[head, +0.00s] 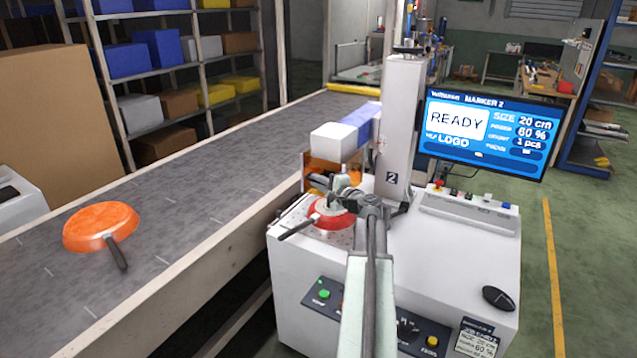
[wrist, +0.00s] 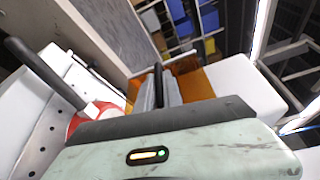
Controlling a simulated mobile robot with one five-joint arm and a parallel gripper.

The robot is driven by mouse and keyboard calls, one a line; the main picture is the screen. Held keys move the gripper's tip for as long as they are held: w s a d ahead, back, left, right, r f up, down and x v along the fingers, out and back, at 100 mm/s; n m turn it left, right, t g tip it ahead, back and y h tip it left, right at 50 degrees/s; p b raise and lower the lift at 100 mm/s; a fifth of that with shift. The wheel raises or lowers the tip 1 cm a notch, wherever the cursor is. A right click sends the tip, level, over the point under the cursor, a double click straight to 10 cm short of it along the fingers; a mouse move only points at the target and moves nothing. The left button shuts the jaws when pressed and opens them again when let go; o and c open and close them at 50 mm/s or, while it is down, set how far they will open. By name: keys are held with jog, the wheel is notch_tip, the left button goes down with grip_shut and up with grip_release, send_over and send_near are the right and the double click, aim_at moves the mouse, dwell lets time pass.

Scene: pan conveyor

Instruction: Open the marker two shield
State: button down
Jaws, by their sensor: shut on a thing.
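The marker two shield (head: 318,170) is an orange see-through panel under the white marking head of the machine with the "2" on its column. It also shows in the wrist view (wrist: 196,86), beyond the fingers. My gripper (head: 342,182) is at the shield's front, shut on what looks like the shield's dark handle (wrist: 158,82). The wrist body hides part of the grip. A red pan (head: 325,217) lies on the machine's bed just below my gripper, its dark handle pointing left. How far the shield is raised is hard to tell.
A conveyor (head: 215,175) runs along the left with an orange pan (head: 100,228) on it. The marker screen (head: 487,133) reads READY, 20 cm, 60 %, 1 pcs. Buttons sit on the machine's front panel (head: 385,318). Floor is clear at right.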

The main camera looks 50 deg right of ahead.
aim_at(318, 168)
notch_tip(318, 168, up, 5)
jog(key=p, duration=0.3)
jog(key=shift+r, duration=0.15)
jog(key=shift+f, duration=0.2)
jog(key=c, duration=1.5)
grip_release()
jog(key=s+a, duration=0.1)
jog(key=s, duration=0.6)
jog(key=shift+s+r, duration=0.3)
jog(key=shift+s, duration=0.1)
